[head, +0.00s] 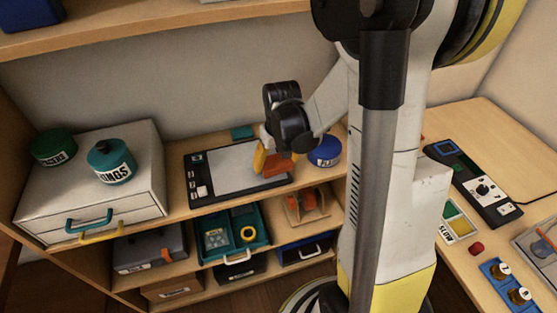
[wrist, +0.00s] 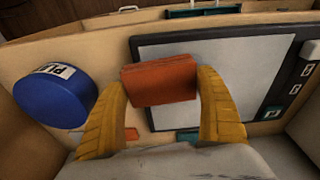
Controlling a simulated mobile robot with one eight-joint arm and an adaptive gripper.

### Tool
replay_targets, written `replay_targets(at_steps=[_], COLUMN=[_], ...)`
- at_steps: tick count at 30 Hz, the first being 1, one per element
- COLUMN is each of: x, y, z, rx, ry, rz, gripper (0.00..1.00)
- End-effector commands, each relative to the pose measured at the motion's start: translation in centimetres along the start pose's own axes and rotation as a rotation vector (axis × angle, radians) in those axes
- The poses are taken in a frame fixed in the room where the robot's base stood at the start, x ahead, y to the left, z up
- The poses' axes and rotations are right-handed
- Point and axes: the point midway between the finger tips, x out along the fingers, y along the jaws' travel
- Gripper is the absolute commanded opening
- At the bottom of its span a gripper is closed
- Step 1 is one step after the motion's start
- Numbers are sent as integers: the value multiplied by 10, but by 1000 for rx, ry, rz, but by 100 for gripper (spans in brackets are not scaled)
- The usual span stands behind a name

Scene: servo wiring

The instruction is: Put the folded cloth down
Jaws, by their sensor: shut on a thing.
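The folded cloth (head: 279,167) is a small orange-red block. In the wrist view the cloth (wrist: 160,82) sits between the two yellow fingers of my gripper (wrist: 163,92). My gripper (head: 270,161) is shut on it. In the head view it is at the right end of a flat grey panel with a black frame (head: 222,168) on the shelf top. I cannot tell whether the cloth touches the panel or hangs just above it.
A blue round tin (head: 325,152) stands close to the right of my gripper. A small teal item (head: 242,132) lies behind the panel. The grey panel's middle is bare.

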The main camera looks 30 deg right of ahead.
Motion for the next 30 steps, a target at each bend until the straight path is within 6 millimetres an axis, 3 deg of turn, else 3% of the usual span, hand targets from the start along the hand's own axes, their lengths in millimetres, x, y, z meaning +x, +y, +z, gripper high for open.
replay_targets(at_steps=[5,6,8,17,30], x=[0,0,0,5,-84], y=[0,0,0,0,5], z=[0,0,0,1,4], rx=[0,0,0,0,0], ry=[0,0,0,0,0], rz=[0,0,0,0,0], gripper=[58,85,100,100,100])
